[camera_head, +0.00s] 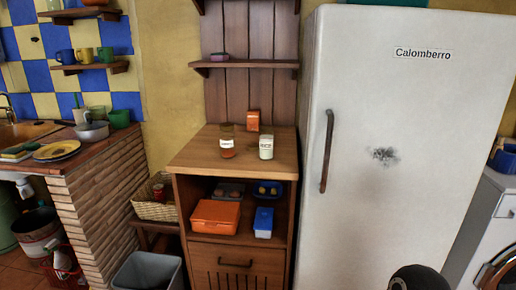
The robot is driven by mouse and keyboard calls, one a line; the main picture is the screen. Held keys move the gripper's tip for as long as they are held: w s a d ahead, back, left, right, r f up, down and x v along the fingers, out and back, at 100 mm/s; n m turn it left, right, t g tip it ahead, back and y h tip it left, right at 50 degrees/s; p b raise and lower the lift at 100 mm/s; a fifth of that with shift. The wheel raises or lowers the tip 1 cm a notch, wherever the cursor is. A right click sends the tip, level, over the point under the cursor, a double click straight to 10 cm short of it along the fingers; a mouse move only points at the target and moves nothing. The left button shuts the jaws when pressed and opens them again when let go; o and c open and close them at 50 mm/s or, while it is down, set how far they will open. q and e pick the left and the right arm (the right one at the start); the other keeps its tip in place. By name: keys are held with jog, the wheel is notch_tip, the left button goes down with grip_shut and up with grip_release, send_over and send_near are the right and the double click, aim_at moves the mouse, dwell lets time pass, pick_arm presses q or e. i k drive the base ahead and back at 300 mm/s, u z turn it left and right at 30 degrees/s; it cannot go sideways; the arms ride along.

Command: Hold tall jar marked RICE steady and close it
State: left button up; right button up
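Two jars stand upright on the wooden cabinet top. The left one is a taller, see-through jar (227,149) with a white label and reddish contents low down. The right one is a shorter, pale jar (266,147) with a light label. The writing on both labels is too small to read, so I cannot tell which is marked RICE. I cannot make out whether either jar has a lid on. Neither of my grippers is in view.
An orange packet (252,121) stands behind the jars. The cabinet top (195,156) is clear at its left. A white fridge (400,150) rises close on the right. Below, a shelf holds an orange box (214,216) and a blue box (263,222). A grey bin (148,272) stands at lower left.

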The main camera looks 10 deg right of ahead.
aim_at(266, 135)
jog(key=u, duration=0.1)
jog(key=i, duration=1)
jog(key=z, duration=0.1)
